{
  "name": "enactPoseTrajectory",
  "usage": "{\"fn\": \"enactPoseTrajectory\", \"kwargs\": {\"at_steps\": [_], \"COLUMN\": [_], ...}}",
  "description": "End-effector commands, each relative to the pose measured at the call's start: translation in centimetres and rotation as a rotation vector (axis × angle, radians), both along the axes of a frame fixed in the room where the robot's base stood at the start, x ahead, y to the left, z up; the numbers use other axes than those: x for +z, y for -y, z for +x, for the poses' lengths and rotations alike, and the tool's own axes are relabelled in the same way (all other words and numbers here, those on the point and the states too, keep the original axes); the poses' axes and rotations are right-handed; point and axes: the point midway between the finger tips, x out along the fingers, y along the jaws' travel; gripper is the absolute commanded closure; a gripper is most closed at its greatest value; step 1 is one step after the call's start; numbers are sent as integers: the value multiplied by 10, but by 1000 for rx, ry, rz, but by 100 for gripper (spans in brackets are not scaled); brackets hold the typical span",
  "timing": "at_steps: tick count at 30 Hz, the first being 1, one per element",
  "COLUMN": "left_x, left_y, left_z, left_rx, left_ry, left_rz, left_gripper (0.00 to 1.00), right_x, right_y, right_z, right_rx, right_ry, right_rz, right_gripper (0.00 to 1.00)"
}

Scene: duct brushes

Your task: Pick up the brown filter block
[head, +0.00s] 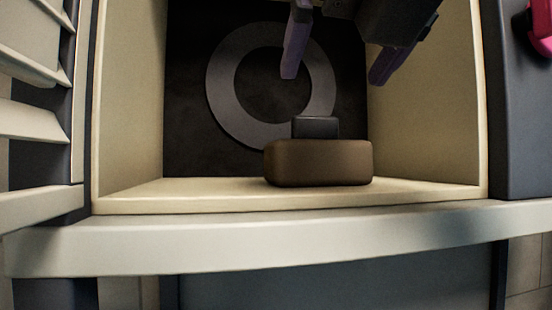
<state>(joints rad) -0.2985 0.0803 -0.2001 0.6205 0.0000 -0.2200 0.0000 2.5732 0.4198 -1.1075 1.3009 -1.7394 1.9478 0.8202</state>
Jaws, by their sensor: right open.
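The brown filter block (318,164) sits on the floor of a cream-walled compartment, right of its middle and close to the front edge. A smaller dark block (315,128) shows at its top, on it or just behind it; I cannot tell which. My right gripper (334,74) reaches in from the top, with two purple fingers spread wide apart. It is open and empty, above the brown block and apart from it. My left gripper is not in view.
The compartment (426,110) has side walls close on both sides and a pale front ledge (270,238). A grey ring (228,88) shows on the dark back wall. Slatted panels (30,120) stand at left, and a pink object (540,30) is at upper right. The compartment floor left of the block is clear.

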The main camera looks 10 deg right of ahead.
Motion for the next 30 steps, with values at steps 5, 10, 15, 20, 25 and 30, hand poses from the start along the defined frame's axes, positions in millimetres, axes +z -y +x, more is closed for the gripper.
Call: {"fn": "enactPoseTrajectory", "kwargs": {"at_steps": [5,10,15,20,25,30], "left_x": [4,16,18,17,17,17], "left_y": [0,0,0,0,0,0], "left_z": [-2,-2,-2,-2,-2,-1], "left_rx": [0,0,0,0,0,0], "left_ry": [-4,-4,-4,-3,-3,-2], "left_rz": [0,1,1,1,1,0], "left_gripper": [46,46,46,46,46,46], "right_x": [-14,-28,-38,-38,-38,-38], "right_y": [0,4,3,3,3,3], "right_z": [26,56,71,71,71,71], "right_rx": [0,0,2,1,1,1], "right_ry": [-3,-4,0,1,0,0], "right_rz": [-1,-1,-1,0,0,0], "right_gripper": [0,0,0,0,34,70]}}
